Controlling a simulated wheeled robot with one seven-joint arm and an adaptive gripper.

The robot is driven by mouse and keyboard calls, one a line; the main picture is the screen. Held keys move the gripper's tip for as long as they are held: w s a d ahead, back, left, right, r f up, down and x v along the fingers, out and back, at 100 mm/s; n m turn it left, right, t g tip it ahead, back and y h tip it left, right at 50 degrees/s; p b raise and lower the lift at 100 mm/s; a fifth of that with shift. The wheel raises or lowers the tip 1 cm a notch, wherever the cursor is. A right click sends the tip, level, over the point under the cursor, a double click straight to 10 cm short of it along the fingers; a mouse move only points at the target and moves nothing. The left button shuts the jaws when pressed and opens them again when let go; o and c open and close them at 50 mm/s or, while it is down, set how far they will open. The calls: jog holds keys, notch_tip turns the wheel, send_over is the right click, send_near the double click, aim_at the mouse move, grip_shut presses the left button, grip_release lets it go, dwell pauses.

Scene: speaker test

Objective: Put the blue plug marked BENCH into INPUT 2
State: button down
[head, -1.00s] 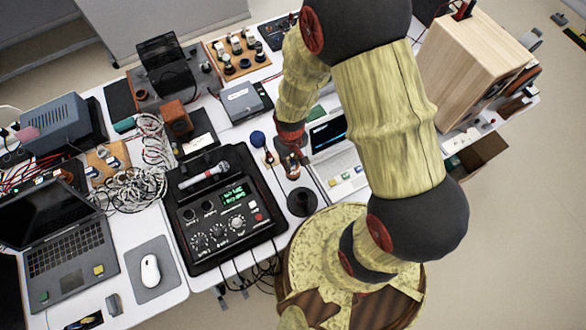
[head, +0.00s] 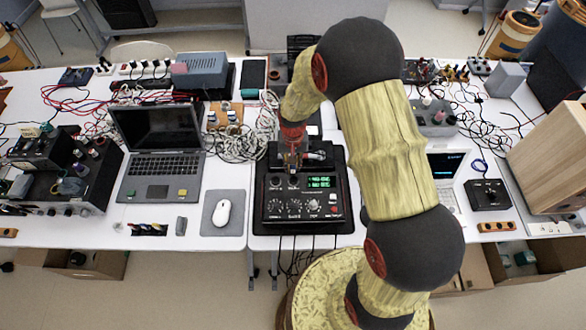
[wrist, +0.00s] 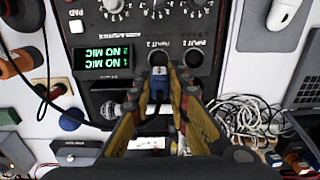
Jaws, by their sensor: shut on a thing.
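My gripper (wrist: 159,88) is shut on the blue plug (wrist: 158,79), whose dark cable trails back between the yellow fingers in the wrist view. The plug points at the black recorder (wrist: 126,22), right in front of the left one of two round sockets, which appears to be INPUT 2 (wrist: 158,58). I cannot tell whether its tip is inside. The other socket (wrist: 193,58) is open and empty. The BENCH marking is not readable. In the head view my gripper (head: 291,160) is over the recorder's rear edge, and the plug is too small to make out.
The recorder's green display (wrist: 102,58) reads NO MIC. A microphone (wrist: 108,109) lies close beside my gripper. A laptop (head: 158,150) and a white mouse (head: 221,212) stand left of the recorder. Tangled cables (head: 243,135) lie behind it to the left.

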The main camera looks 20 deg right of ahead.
jog(key=shift+d, duration=0.2)
jog(key=shift+a+f, duration=0.1)
jog(key=shift+f, duration=0.25)
jog(key=shift+f+b, duration=2)
jog(key=shift+f, duration=0.85)
jog(key=shift+f, duration=0.2)
jog(key=c, duration=1.6)
grip_release()
notch_tip(320, 180, up, 12)
